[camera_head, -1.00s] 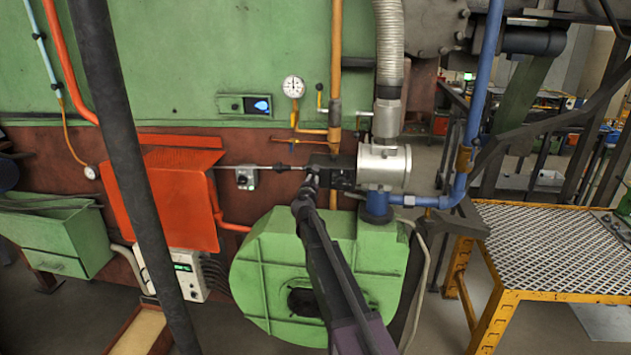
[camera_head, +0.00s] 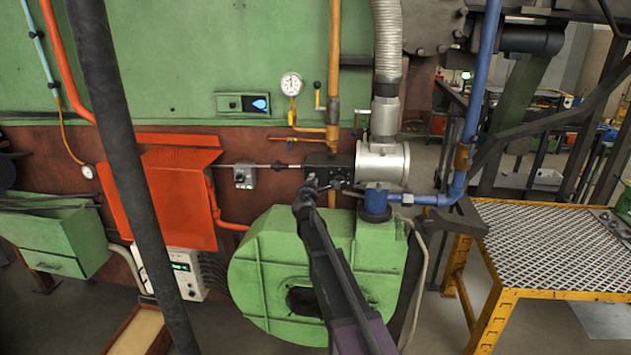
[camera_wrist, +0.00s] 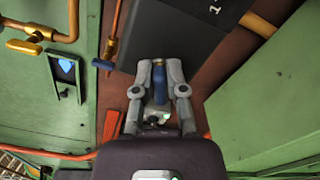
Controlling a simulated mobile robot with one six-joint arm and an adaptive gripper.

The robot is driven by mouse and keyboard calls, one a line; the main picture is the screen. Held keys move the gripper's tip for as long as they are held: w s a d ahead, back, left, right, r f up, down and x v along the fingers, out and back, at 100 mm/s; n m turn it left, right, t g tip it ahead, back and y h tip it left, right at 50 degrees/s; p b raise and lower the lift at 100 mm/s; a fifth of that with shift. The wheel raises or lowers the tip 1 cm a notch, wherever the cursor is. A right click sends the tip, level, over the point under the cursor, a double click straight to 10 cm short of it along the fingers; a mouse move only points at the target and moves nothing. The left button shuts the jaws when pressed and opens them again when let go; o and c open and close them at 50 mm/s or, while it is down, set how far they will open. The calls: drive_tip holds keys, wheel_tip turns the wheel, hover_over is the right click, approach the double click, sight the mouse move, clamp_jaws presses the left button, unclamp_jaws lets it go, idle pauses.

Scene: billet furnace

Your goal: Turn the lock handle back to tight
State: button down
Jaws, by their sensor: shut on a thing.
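My gripper (camera_wrist: 160,70) is shut on a short dark blue grip (camera_wrist: 159,88), which I take to be the lock handle's. The grip stands between the two grey fingers, with a pale grey part below it. In the head view my gripper (camera_head: 335,184) is at the lower front of a black box (camera_head: 318,165), left of the silver cylinder (camera_head: 383,162). The black box also shows in the wrist view (camera_wrist: 180,35), just beyond the fingertips. In the head view the handle is too small and too covered to tell its angle.
A blue pipe fitting (camera_head: 377,205) stands close right of my gripper, above the green burner housing (camera_head: 270,250). A thin rod (camera_head: 245,165) runs left to the orange box (camera_head: 180,195). A yellow-framed mesh table (camera_head: 550,245) is at the right.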

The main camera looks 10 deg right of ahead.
drive_tip(key=m, duration=0.5)
drive_tip(key=shift+s+d+f, duration=0.15)
drive_tip(key=shift+s+f, duration=0.05)
drive_tip(key=shift+f, duration=0.1)
drive_tip(key=c, duration=0.7)
unclamp_jaws()
drive_tip(key=shift+w, duration=0.1)
drive_tip(key=v, duration=1.2)
drive_tip(key=shift+r, duration=0.1)
